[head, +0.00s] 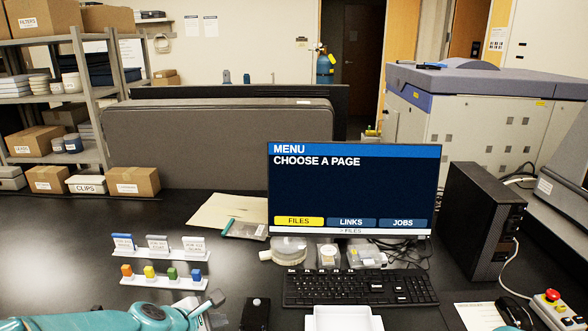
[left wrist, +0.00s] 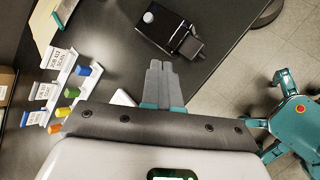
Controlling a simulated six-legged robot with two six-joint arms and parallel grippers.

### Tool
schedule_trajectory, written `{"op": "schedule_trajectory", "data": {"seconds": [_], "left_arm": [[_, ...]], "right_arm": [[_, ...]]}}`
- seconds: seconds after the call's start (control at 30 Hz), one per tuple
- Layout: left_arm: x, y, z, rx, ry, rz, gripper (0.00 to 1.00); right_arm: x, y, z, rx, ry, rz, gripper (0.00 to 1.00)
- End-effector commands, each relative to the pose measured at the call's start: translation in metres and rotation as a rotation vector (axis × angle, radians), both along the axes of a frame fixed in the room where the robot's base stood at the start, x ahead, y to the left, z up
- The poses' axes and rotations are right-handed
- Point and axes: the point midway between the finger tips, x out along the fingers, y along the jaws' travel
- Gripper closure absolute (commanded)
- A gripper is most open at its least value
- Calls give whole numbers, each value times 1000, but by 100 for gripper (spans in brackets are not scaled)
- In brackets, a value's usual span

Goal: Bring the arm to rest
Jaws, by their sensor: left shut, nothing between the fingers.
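My left arm (head: 130,318) is teal and comes in low at the left of the head view. Its gripper (head: 212,302) is over the front of the black desk, right of the small racks. In the left wrist view the left gripper (left wrist: 162,68) has its two grey fingers together, with nothing held. The fingers point toward a small black box (left wrist: 168,28) with a round pale button, apart from it as far as I can see. That box also shows in the head view (head: 255,314). My right gripper is in neither view.
A rack with coloured pegs (head: 163,279) and a card rack (head: 160,246) stand left of my gripper. A keyboard (head: 360,287), a monitor (head: 353,190) showing a menu with FILES in yellow, and a white tray (head: 343,320) are to the right. A red button box (head: 556,308) is far right.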

Motion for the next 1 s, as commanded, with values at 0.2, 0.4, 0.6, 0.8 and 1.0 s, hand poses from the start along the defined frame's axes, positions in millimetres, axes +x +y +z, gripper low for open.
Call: {"op": "schedule_trajectory", "data": {"seconds": [0.2,0.4,0.6,0.8,1.0], "left_arm": [[0,4,-18,0,32,9,100],[-15,1,-69,4,142,-9,100],[-48,-5,-129,47,262,-76,100],[-118,-12,-210,173,387,-303,100],[-248,-30,-288,390,352,-992,100]], "right_arm": [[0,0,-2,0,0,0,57],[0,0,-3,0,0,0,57],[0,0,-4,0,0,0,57],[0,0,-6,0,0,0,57],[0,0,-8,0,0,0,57]]}}
